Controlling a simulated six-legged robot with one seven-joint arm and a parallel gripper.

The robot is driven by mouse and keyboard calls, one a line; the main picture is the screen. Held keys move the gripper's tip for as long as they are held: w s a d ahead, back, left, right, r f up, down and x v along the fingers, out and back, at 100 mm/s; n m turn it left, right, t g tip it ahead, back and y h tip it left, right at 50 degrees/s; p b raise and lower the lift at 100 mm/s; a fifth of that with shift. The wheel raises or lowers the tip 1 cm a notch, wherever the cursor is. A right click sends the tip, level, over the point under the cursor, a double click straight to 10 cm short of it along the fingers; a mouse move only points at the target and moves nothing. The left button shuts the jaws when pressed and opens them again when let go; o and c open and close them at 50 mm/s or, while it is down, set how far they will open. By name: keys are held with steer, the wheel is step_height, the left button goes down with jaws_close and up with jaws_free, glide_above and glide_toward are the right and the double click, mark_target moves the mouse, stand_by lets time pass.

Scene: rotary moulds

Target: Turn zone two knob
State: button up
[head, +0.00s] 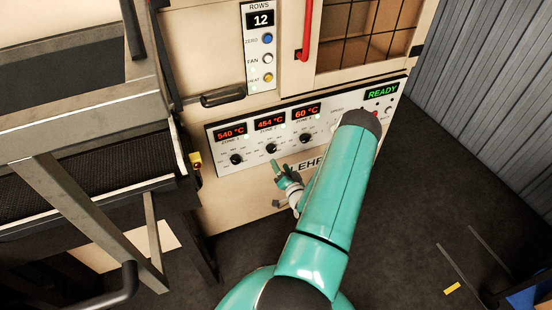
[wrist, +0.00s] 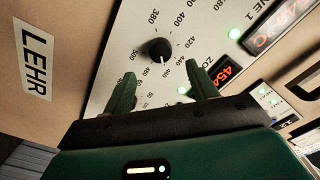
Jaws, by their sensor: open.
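The zone two knob (head: 271,147) is a small black dial, the middle of three on a pale control panel (head: 348,115) below the 454 °C display (head: 269,123). In the wrist view the knob (wrist: 155,49) sits on a white face with a printed number scale around it. My gripper (head: 283,168) is just below and in front of the knob. In the wrist view its two green fingers (wrist: 161,85) are open and empty. The knob appears beyond the gap between them, apart from both fingertips.
The zone one knob (head: 236,159) is to the left and the zone three knob (head: 306,137) to the right. A dark bar handle (head: 222,97) and a red handle (head: 304,30) stick out above the panel. A metal conveyor frame (head: 80,108) stands at the left. Floor at the right is mostly clear.

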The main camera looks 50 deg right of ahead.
steer(key=v, duration=0.6)
stand_by(0.6)
